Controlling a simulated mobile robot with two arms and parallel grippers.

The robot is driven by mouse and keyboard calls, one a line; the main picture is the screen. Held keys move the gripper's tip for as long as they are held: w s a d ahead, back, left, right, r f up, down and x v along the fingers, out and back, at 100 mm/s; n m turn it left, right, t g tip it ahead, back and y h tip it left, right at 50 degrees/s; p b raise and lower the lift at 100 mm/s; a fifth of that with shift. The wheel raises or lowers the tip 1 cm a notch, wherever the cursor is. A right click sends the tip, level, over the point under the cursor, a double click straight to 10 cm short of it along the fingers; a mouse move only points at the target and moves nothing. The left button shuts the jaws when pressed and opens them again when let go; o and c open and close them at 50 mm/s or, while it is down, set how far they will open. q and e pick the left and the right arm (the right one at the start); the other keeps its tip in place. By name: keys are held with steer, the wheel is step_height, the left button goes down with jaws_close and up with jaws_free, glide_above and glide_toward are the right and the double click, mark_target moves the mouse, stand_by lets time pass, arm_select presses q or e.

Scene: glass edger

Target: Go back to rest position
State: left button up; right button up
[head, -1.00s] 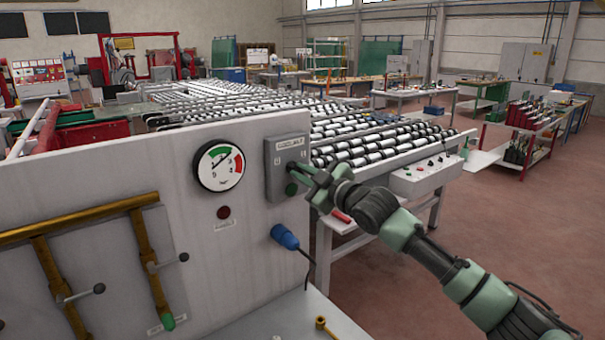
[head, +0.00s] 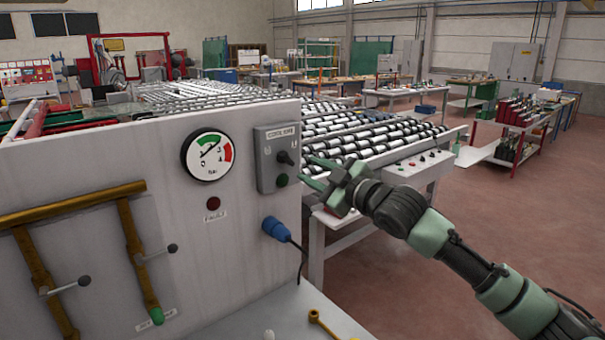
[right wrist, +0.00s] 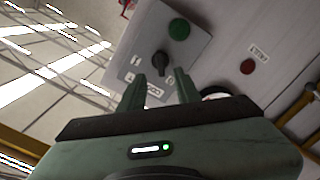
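My right gripper (head: 309,172) is open and empty, just right of the grey switch box (head: 265,172) on the machine's panel. Its fingertips are apart from the black rotary knob (head: 285,157). In the right wrist view, the two green fingers (right wrist: 161,84) are spread with a gap between them, and the knob (right wrist: 162,64) shows beyond the tips. A green button (head: 282,180) sits below the knob; in the wrist view this button (right wrist: 179,29) is farther from the fingers. My left gripper is not in view.
The panel (head: 120,160) carries a round gauge (head: 208,155), a red button (head: 213,203), a blue plug (head: 275,229) and brass pipes (head: 75,205). A roller conveyor (head: 370,145) stands close behind my right gripper. Open floor (head: 500,220) lies to the right.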

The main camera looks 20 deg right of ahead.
steer(key=shift+s, duration=0.3)
